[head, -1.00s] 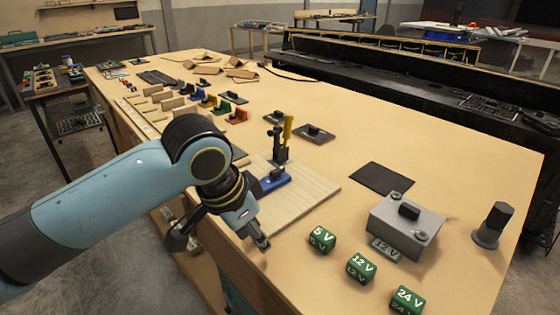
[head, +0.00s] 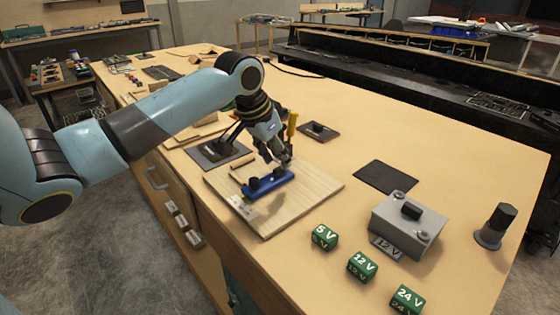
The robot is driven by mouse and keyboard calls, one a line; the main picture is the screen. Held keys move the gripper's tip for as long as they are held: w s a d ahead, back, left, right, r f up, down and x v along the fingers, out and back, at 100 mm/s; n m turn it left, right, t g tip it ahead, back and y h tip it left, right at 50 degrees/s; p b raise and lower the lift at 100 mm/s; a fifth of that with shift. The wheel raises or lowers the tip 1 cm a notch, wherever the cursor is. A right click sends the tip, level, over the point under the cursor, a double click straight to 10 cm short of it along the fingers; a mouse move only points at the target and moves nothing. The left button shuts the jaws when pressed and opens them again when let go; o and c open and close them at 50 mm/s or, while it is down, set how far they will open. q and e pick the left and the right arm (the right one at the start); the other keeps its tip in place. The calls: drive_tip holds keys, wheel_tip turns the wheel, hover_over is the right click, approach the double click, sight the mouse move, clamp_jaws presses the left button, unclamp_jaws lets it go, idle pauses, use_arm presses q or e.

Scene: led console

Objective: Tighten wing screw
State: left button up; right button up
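My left gripper (head: 277,154) reaches over the light wooden board (head: 305,192), just behind a blue block (head: 268,184) with black knobs. A yellow upright handle (head: 292,122) stands right beside the gripper's fingers. The dark fixture under that handle is largely hidden by the gripper. I cannot make out a wing screw clearly; it may be one of the small dark parts there. The fingers overlap the dark fixture, so I cannot tell whether they are open, shut or touching it. My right gripper is not in view.
Green blocks marked 5 V (head: 324,237), 12 V (head: 362,266) and 24 V (head: 407,299) stand near the right front edge. A grey box (head: 407,226), a dark mat (head: 385,177) and a black-topped cylinder (head: 495,226) are at right. The tabletop behind the mat is clear.

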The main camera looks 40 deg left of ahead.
sight(281, 169)
use_arm(q)
drive_tip(key=shift+x, duration=1.2)
clamp_jaws()
